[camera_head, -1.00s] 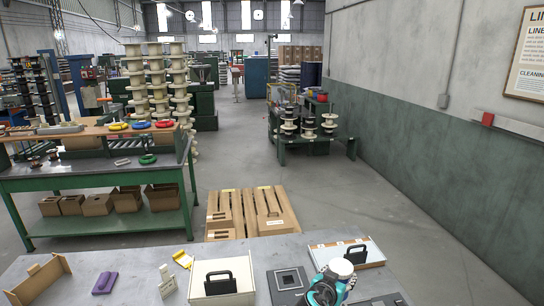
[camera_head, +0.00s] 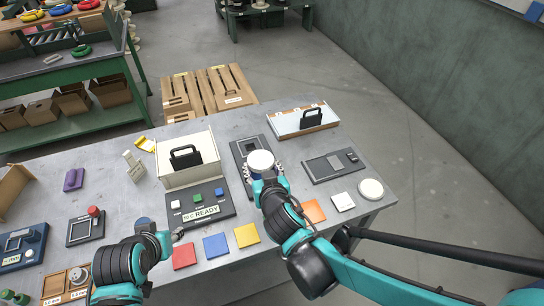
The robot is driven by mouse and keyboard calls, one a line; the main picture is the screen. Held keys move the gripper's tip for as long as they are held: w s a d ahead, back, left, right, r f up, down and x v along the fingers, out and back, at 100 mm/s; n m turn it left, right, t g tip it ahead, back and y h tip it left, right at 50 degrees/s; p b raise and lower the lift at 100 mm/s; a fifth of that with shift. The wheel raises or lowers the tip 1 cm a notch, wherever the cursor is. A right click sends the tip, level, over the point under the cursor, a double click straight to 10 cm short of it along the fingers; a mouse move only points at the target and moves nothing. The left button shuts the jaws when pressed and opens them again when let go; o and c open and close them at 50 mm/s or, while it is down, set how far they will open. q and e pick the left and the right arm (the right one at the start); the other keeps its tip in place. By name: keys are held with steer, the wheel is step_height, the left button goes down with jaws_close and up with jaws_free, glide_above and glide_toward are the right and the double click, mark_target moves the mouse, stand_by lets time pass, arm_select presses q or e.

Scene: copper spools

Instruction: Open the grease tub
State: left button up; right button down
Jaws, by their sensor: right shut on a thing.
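The grease tub (camera_head: 261,161) appears to be the round thing with a white top and a narrow dark band below it, in the middle of the head view. It stands upright at the dark grey pad (camera_head: 241,150); whether it touches the pad is hidden. My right gripper (camera_head: 264,174) is shut around its side, with fingers on both sides below the white top. A separate flat white round disc (camera_head: 371,189) lies on the bench at the right. My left gripper (camera_head: 172,236) is low at the left, above the bench's front part, apart from the tub; its fingers are unclear.
The grey bench (camera_head: 215,129) holds a white case (camera_head: 187,165) with a black handle, a second case (camera_head: 303,122), a READY button panel (camera_head: 201,207), a dark plate (camera_head: 331,166) and several coloured squares along the front. Wooden crates (camera_head: 208,91) stand beyond the bench.

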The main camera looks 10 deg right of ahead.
arm_select(q)
steer(key=o, duration=0.5)
steer(key=shift+w+d+r, duration=0.15)
steer(key=shift+r, duration=0.1)
steer(key=shift+o, duration=0.5)
steer(key=w+d+r+m+g, duration=0.1)
steer(key=w+d+r+m, duration=0.4)
steer(key=m, duration=0.3)
steer(key=shift+r+m+g+h, duration=0.3)
steer(key=shift+r+g+h, duration=0.1)
steer(key=shift+r, duration=0.2)
step_height(320, 180, up, 8)
steer(key=m+g, duration=0.5)
steer(key=m, duration=2)
glide_above(262, 158)
steer(key=shift+a+y, duration=0.35)
steer(key=shift+y, duration=0.05)
steer(key=shift+d, duration=0.3)
steer(key=shift+d+f+m, duration=0.1)
steer(key=shift+m, duration=0.3)
step_height(262, 158, down, 8)
steer(key=shift+r, duration=0.15)
steer(key=shift+o, duration=0.4)
